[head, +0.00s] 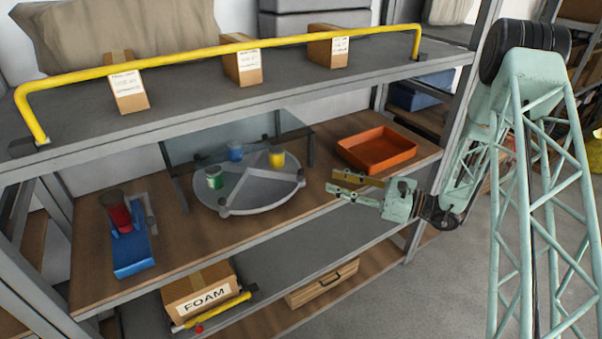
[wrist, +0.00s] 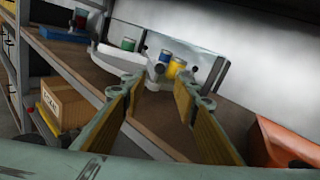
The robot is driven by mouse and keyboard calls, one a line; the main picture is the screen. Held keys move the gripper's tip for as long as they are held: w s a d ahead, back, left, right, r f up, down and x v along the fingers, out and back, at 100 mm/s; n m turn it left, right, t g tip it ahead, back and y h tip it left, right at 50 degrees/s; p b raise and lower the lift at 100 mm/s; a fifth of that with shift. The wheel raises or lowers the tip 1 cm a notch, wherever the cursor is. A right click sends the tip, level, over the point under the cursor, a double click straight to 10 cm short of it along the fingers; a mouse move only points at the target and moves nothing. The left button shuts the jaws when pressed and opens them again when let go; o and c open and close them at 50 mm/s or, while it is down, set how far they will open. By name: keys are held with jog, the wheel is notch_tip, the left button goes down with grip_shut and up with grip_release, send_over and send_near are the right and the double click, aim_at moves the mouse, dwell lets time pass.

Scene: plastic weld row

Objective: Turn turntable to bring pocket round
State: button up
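The turntable (head: 262,193) is a round grey disc with raised dividers and small knobs at its rim, on the middle shelf. It carries a green can (head: 214,177), a blue can (head: 235,152) and a yellow can (head: 277,158). My gripper (head: 332,180) is right of the turntable, apart from it, with its fingers pointing towards it. Its two yellow-padded fingers are spread with nothing between them. In the wrist view the turntable (wrist: 112,55) lies beyond the open fingers (wrist: 160,84), and a rim knob (wrist: 158,69) shows between the fingertips.
A clear panel (head: 200,146) on dark posts stands over the turntable's back part. An orange tray (head: 352,152) is at the right. A blue fixture (head: 133,258) with a red can (head: 119,217) is at the left. The upper shelf with a yellow rail (head: 200,53) overhangs.

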aim_at(301, 172)
jog(key=shift+b+x, duration=0.9)
jog(key=shift+x, duration=5.65)
jog(key=shift+a, duration=0.1)
jog(key=shift+s, duration=0.1)
grip_shut()
